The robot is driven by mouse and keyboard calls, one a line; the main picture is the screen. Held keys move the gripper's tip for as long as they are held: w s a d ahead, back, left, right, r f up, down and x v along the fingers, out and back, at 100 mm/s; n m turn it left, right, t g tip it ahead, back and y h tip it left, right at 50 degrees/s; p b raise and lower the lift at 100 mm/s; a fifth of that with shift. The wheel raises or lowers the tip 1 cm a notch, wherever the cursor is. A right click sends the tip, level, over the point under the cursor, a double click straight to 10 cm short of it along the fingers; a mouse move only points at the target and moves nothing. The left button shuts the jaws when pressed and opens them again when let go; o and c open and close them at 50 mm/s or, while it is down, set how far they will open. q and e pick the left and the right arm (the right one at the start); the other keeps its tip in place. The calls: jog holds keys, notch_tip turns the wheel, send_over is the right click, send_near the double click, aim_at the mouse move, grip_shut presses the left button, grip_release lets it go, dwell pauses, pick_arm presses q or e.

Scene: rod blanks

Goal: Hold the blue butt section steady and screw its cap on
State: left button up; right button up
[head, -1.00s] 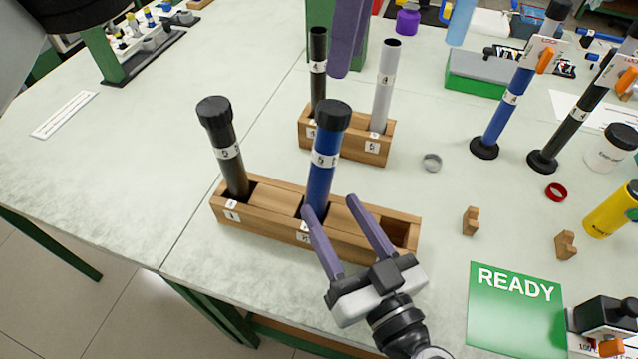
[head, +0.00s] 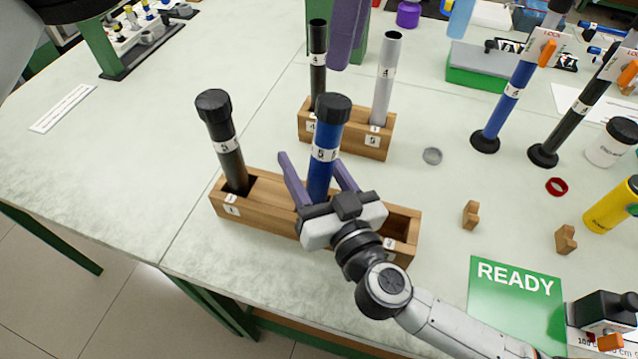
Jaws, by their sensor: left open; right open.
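The blue butt section (head: 322,168) stands nearly upright in the middle slot of the front wooden rack (head: 267,222). A black cap (head: 332,108) sits on its top; I cannot tell how tightly it is seated. My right gripper (head: 311,160) is open, with its purple fingers on either side of the blue section and its white body in front of the rack. The body hides the section's foot and part of the rack. My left gripper (head: 347,57) is at the top of the view, behind the blue section, open and empty, its fingers pointing down.
A black section (head: 229,160) with a black cap stands in the rack's left slot; the right slot is empty. A second rack (head: 372,145) behind holds a black and a grey tube.

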grip_shut()
pick_arm(q)
jog(key=n, duration=0.7)
jog(key=shift+n, duration=0.4)
jog(key=n, duration=0.6)
jog(key=shift+n, duration=0.3)
jog(key=n, duration=1.2)
jog(key=shift+n, duration=0.3)
jog(key=n, duration=0.4)
